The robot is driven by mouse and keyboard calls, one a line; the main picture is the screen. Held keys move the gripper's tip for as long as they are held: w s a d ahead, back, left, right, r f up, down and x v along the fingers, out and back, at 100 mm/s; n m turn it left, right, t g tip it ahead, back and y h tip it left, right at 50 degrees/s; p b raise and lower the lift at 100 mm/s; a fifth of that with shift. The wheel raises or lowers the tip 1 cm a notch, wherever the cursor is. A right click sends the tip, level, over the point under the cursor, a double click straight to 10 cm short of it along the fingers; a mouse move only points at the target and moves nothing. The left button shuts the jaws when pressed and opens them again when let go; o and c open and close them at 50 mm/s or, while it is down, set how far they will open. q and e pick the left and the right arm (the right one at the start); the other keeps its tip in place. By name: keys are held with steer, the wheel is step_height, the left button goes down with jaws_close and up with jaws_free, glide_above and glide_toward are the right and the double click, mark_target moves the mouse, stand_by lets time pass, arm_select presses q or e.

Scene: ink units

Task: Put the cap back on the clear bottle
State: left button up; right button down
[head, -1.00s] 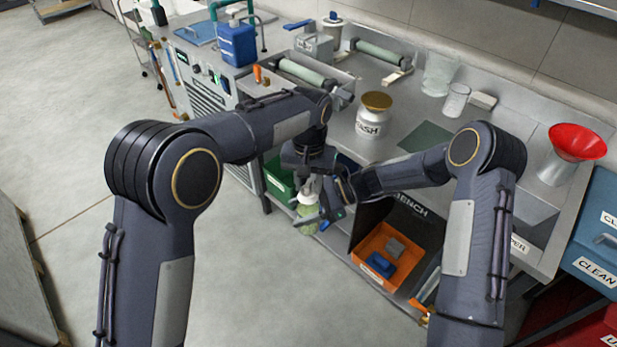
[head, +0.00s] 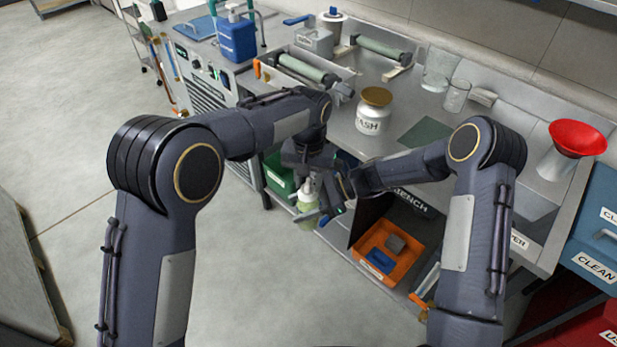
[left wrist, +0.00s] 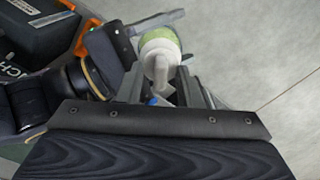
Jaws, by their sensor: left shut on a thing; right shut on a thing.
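The clear bottle (head: 307,214) looks pale green and hangs in the air in front of the bench, in my right gripper (head: 325,208). The left wrist view shows the bottle (left wrist: 158,40) behind a whitish cap with a spout (left wrist: 161,68). My left gripper (head: 308,178) is above the bottle and shut on the cap (head: 305,188). In the left wrist view the fingers (left wrist: 162,90) stand on both sides of the spout. The cap lines up over the bottle top; whether it is seated or just above cannot be told. My wrists hide part of both.
Below the bench is an orange tray (head: 412,268). A red funnel (head: 577,140) stands at right. The floor at left is free.

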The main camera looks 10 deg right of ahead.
arm_select(q)
steer(key=shift+a+f, duration=0.1)
steer(key=shift+f, duration=0.35)
stand_by(0.3)
steer(key=shift+r, duration=0.5)
steer(key=shift+r, duration=0.35)
stand_by(0.3)
steer(key=shift+f, duration=0.3)
stand_by(0.5)
jaws_close()
steer(key=o, duration=0.5)
jaws_free()
steer(key=shift+f, duration=0.1)
steer(key=shift+o, duration=0.2)
